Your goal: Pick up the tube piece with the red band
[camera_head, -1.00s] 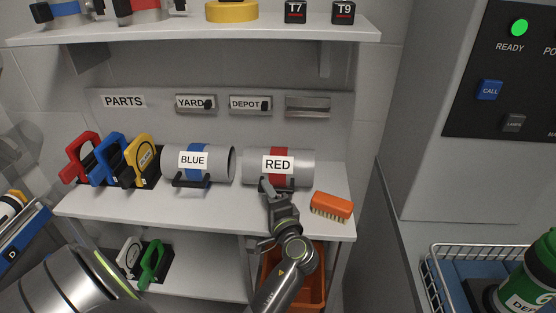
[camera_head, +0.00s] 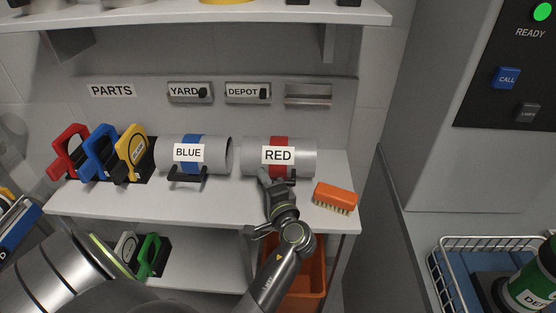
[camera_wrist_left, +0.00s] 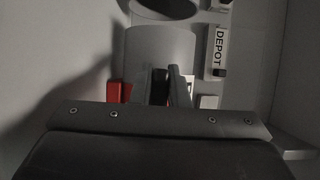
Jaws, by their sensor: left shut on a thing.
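The tube piece with the red band (camera_head: 307,158) is a grey cylinder labelled RED. It lies on its side on the shelf top, right of the BLUE tube piece. In the left wrist view the grey tube (camera_wrist_left: 150,45) fills the upper middle, with part of its red band (camera_wrist_left: 115,92) beside the fingers. My left gripper (camera_head: 264,181) reaches it from the front and below. It is shut on the tube near the band; the exact finger contact is partly hidden. I cannot see any gap opened between tube and shelf. My right gripper is not in view.
The BLUE tube piece (camera_head: 218,155) lies close on the left. An orange brush (camera_head: 335,195) sits close on the right. Red, blue and yellow handled parts (camera_head: 131,150) stand farther left. An upper shelf (camera_head: 190,24) overhangs. A wire basket (camera_head: 440,275) is at lower right.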

